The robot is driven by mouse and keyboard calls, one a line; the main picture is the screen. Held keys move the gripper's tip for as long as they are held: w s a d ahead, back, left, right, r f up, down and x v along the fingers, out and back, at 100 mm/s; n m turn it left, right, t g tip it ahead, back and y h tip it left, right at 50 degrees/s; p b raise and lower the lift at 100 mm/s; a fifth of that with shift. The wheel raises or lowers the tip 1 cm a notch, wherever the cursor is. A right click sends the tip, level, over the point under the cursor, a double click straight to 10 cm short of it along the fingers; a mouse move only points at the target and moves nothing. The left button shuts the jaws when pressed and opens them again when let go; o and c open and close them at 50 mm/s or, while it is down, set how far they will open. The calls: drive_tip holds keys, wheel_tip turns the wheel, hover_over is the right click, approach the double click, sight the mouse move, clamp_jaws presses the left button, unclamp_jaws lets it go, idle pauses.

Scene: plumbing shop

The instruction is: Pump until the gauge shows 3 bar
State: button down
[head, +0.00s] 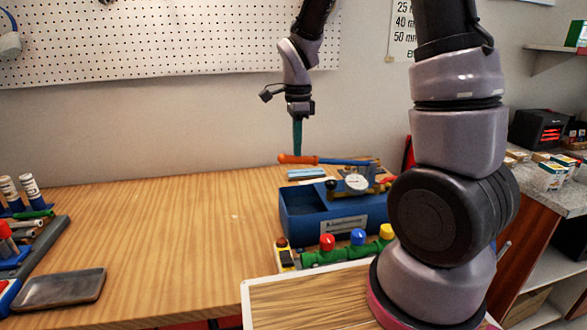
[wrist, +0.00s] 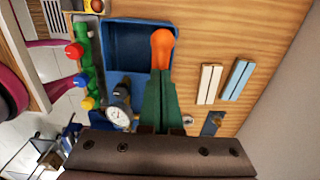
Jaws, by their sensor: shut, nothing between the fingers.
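The blue test pump (head: 297,228) stands on the wooden bench, and its open tank also shows in the wrist view (wrist: 122,45). Its blue lever (head: 345,162) lies roughly level and ends in an orange grip (head: 288,158) at the left. The round white gauge (head: 357,182) sits on the pump and also shows in the wrist view (wrist: 118,114); its needle is too small to read. My gripper (head: 297,151) points down, shut and empty, with its green fingertips at the orange grip (wrist: 162,45). I cannot tell whether they touch it.
A green manifold (head: 320,258) with red, blue and yellow knobs stands in front of the pump, beside a small yellow device (head: 285,257). A grey tray (head: 62,288) lies at left. The bench (head: 190,235) between is clear. A pegboard (head: 170,40) hangs behind.

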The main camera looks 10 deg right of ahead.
drive_tip(key=f, duration=0.5)
drive_tip(key=shift+a+f, duration=0.35)
drive_tip(key=shift+a, duration=0.05)
drive_tip(key=r, duration=0.4)
drive_tip(key=d+r, duration=0.1)
drive_tip(key=r, duration=0.3)
drive_tip(key=d+r, duration=0.1)
drive_tip(key=r, duration=0.3)
drive_tip(key=shift+r, duration=0.2)
drive_tip(key=shift+f, duration=0.1)
idle(2.0)
drive_tip(key=shift+r, duration=0.2)
drive_tip(key=shift+r, duration=2.35)
drive_tip(key=shift+r, duration=0.1)
